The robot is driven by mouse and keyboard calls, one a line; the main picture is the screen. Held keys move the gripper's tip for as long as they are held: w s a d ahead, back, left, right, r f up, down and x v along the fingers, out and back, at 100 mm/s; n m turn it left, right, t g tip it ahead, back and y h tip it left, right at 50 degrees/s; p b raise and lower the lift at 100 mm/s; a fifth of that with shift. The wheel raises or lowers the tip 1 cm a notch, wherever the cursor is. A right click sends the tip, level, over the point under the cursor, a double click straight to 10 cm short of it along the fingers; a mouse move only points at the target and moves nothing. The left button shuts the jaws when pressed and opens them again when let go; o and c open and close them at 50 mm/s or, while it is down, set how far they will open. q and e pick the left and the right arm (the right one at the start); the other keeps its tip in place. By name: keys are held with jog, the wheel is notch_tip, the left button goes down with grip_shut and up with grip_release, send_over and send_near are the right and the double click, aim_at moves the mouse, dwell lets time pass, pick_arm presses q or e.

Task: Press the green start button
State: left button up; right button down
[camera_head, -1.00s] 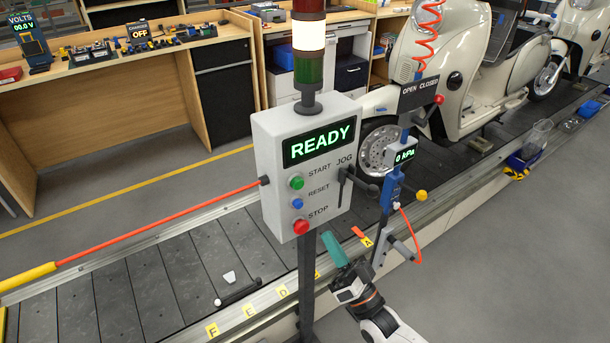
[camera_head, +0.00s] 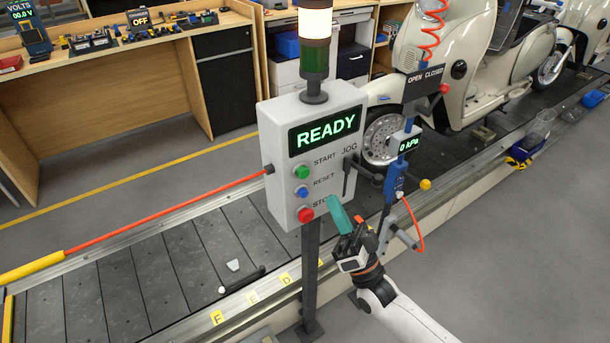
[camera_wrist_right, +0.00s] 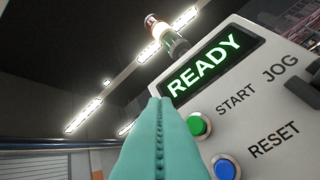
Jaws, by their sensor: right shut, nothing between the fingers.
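The green start button (camera_head: 302,172) is on the front of the grey control box (camera_head: 270,150), beside the word START and below a lit READY display (camera_head: 324,131). The blue reset button (camera_head: 301,191) and red stop button (camera_head: 305,215) are below it. My left gripper is not in view.
A JOG lever (camera_head: 349,172) sticks out at the box's right side. A blue valve unit (camera_head: 395,178) with an orange hose stands right of it. A red-orange bar (camera_head: 165,219) runs left from the box. The slat conveyor (camera_head: 130,285) lies behind.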

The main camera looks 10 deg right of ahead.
aim_at(304, 173)
jog(key=w+a+b, duration=0.2)
jog(key=w, duration=0.4)
jog(key=shift+w+a+b, duration=0.15)
jog(key=shift+b, duration=0.15)
dwell(1.8)
jog(key=shift+w+a+b, duration=0.15)
jog(key=shift+w+b, duration=0.15)
jog(key=shift+w, duration=0.1)
